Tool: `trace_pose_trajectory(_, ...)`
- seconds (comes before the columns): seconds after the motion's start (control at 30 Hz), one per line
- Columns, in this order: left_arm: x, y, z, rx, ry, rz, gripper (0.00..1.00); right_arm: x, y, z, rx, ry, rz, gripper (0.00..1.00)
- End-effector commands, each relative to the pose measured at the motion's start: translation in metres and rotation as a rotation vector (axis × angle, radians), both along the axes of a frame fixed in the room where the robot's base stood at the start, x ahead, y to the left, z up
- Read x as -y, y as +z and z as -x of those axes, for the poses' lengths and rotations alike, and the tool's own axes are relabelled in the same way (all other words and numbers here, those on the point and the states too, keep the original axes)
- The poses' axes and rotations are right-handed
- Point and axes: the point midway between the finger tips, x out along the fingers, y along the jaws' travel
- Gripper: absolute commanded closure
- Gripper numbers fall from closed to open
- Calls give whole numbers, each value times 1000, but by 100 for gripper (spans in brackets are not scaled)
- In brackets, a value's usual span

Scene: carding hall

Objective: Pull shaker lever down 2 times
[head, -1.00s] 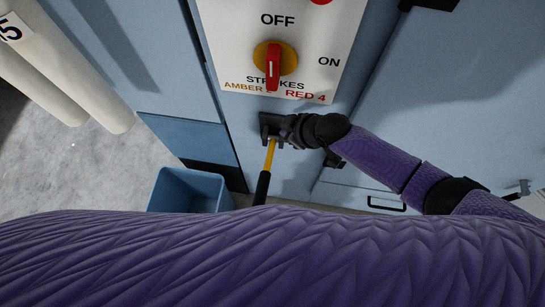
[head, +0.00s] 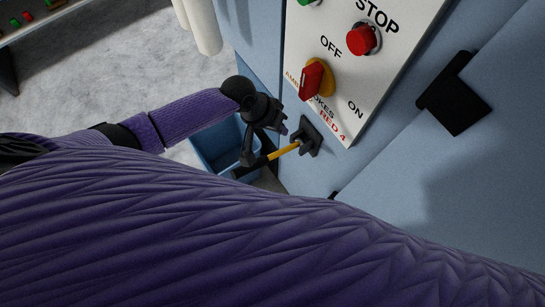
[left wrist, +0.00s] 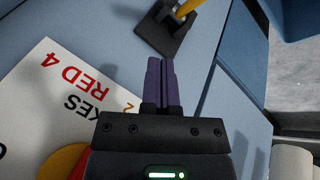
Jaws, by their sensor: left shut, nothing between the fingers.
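The shaker lever (head: 284,152) has a yellow rod and a black grip. It sticks out from a black mount (head: 309,138) on the blue machine front, its grip end pointing down and left. My left gripper (head: 280,126) is beside the lever, just above the rod, and part of it hides some of the grip. In the left wrist view the gripper (left wrist: 161,65) is shut and empty, its fingers pointing towards the mount (left wrist: 164,30). The yellow rod (left wrist: 186,9) shows only at the top edge there. I cannot tell whether the gripper touches the lever. My right gripper is out of view.
A white panel with a red-and-yellow OFF/ON switch (head: 315,80) and a red STOP button (head: 362,39) is above the lever. A blue bin (head: 214,147) stands below it. A black bracket (head: 454,94) juts out at the right. Grey floor lies at the left.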

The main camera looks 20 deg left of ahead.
Motion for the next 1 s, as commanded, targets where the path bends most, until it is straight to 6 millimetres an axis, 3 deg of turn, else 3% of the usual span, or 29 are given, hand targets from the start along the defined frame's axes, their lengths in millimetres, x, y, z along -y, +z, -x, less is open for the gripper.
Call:
trace_pose_trajectory(0.13, 1, 4, 1, -7, -8, 4, 100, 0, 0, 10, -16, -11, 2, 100)
trace_pose_trajectory(0.57, 0, -3, 2, -6, -7, 3, 100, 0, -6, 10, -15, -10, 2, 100)
trace_pose_trajectory(1.0, -12, -60, 17, -8, -6, 2, 100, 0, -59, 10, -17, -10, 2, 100)
